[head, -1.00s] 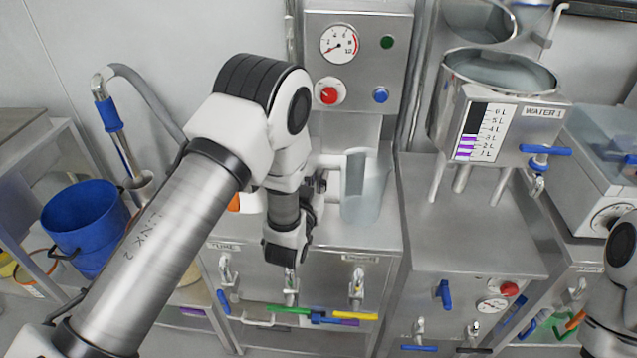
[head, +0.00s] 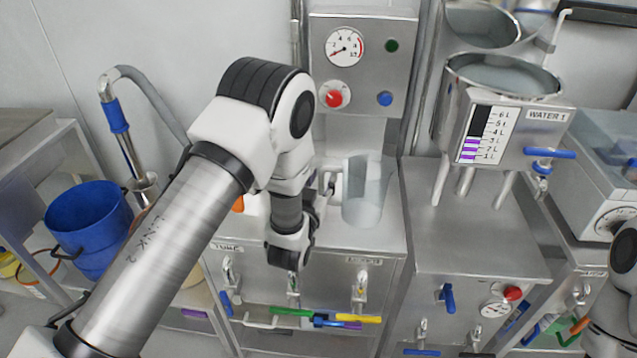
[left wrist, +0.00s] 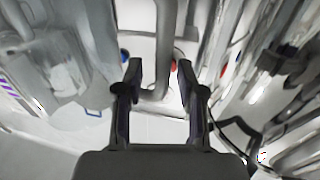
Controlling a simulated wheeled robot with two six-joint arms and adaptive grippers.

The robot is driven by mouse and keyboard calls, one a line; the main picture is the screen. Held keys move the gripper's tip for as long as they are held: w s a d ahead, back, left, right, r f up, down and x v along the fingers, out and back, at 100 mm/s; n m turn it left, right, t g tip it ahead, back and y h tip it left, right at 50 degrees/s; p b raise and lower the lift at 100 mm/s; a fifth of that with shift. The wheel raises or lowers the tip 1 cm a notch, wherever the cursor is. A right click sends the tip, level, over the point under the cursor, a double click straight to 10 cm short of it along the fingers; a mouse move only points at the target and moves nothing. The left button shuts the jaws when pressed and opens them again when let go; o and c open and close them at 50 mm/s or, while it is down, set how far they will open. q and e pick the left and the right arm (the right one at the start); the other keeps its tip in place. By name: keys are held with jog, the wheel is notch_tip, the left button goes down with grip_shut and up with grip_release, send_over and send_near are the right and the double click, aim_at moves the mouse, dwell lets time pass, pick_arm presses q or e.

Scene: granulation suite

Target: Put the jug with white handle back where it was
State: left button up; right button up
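The clear jug (head: 376,192) stands upright on the steel cabinet top, below the gauge panel. Its white handle (head: 328,163) points left, partly hidden by my left arm. My left gripper (head: 328,192) is at the handle side of the jug, half hidden behind my wrist. My right gripper is out of view; only part of that arm shows at the right edge.
The gauge panel (head: 362,70) with knobs rises behind the jug. The WATER 1 tank (head: 545,118) stands on the cabinet to the right. A blue bucket (head: 85,225) is at the left. Coloured valve handles (head: 345,318) stick out below the cabinet front.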

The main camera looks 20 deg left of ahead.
pick_arm(q)
jog(key=shift+s+d+f+p, duration=0.1)
jog(key=shift+f+p, duration=0.15)
jog(key=shift+p, duration=0.15)
jog(key=shift+s+f, duration=0.2)
jog(key=shift+s, duration=0.05)
jog(key=s+d+b, duration=0.1)
jog(key=s+b, duration=0.1)
jog(key=s, duration=0.9)
jog(key=s+a+f+g, duration=0.1)
jog(key=s+f+g, duration=0.4)
jog(key=f, duration=0.4)
jog(key=s+a+f+g, duration=0.2)
jog(key=s+f+g, duration=0.35)
jog(key=f, duration=0.45)
jog(key=s+f+g+h, duration=0.1)
jog(key=s+f+g, duration=0.2)
jog(key=s, duration=0.5)
jog(key=s+f+g, duration=0.4)
jog(key=s+g, duration=0.1)
jog(key=s, duration=0.3)
jog(key=shift+d+m+h+p, duration=0.3)
jog(key=shift+d+h, duration=0.1)
jog(key=shift+c, duration=0.2)
